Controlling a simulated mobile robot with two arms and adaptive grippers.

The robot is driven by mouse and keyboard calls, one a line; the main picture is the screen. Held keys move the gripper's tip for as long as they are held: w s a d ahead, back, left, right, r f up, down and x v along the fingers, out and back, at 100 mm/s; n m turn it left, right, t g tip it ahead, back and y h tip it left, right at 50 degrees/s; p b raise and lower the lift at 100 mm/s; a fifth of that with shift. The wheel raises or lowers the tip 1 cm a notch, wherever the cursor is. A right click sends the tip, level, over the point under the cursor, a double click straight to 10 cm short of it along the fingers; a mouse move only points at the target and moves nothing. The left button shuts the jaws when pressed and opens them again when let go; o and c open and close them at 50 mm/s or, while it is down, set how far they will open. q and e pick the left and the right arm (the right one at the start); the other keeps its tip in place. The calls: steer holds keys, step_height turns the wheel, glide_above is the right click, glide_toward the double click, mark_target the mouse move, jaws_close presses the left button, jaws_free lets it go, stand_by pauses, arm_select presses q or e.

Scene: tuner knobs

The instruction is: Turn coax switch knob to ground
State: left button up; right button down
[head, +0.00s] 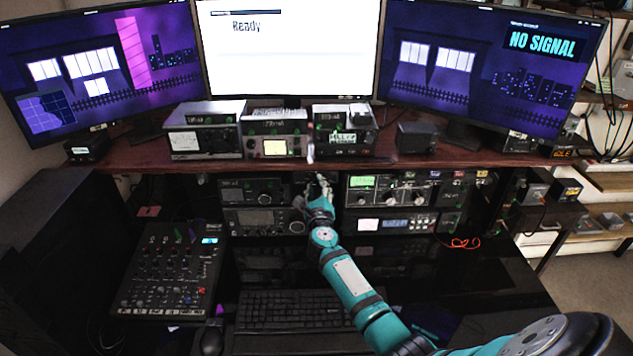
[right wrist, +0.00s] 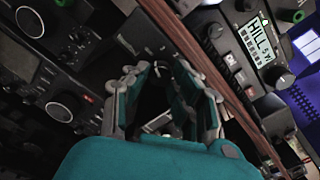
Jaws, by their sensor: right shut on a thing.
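My right gripper (head: 319,184) reaches forward to the gap between the left and right radio stacks, just under the wooden shelf. In the right wrist view its fingers (right wrist: 160,78) are closed in around a small dark part on a dark panel. That part appears to be the coax switch knob; the fingers hide most of it, and its pointer and the ground mark cannot be read. My left gripper is not in view.
Radio stacks stand close on the left (head: 255,190) and right (head: 391,190). The wooden shelf (head: 220,158) overhangs the gripper. A mixer (head: 170,275) and a keyboard (head: 295,309) lie on the black desk. Red wire (head: 465,243) lies to the right.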

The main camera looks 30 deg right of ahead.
steer(key=shift+n+p, duration=0.65)
steer(key=shift+n, duration=0.45)
steer(key=c, duration=1.1)
jaws_free()
steer(key=shift+s, duration=0.1)
steer(key=v, duration=1.2)
